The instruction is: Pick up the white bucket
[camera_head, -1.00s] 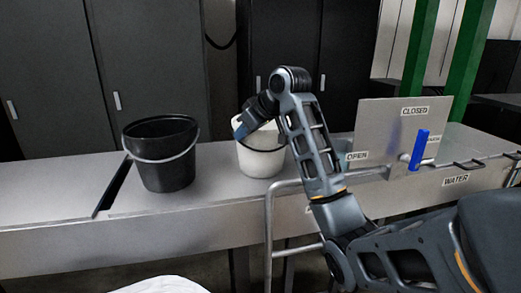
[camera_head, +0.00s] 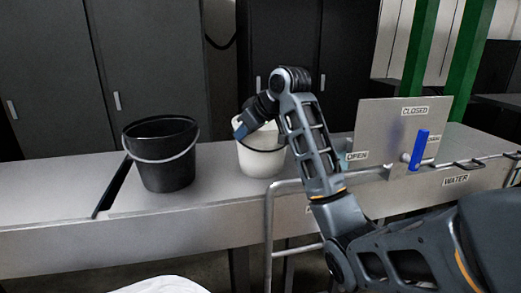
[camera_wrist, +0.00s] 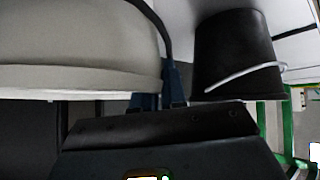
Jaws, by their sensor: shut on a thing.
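The white bucket (camera_head: 262,160) stands upright on the metal counter in the head view, partly hidden behind my arm. A dark handle crosses its front. In the wrist view the white bucket (camera_wrist: 75,45) fills the upper left, very close. My gripper (camera_head: 240,129) is at the upper left edge of the bucket. Its blue fingers (camera_wrist: 168,85) are shut at the bucket's edge, where the dark handle meets it. I cannot tell whether they grip the rim or the handle.
A black bucket (camera_head: 162,158) with a pale handle stands to the left on the counter (camera_head: 225,200); it also shows in the wrist view (camera_wrist: 235,55). A metal panel (camera_head: 385,125) with a blue lever (camera_head: 419,149) stands at right. A metal rail (camera_head: 268,235) runs along the front.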

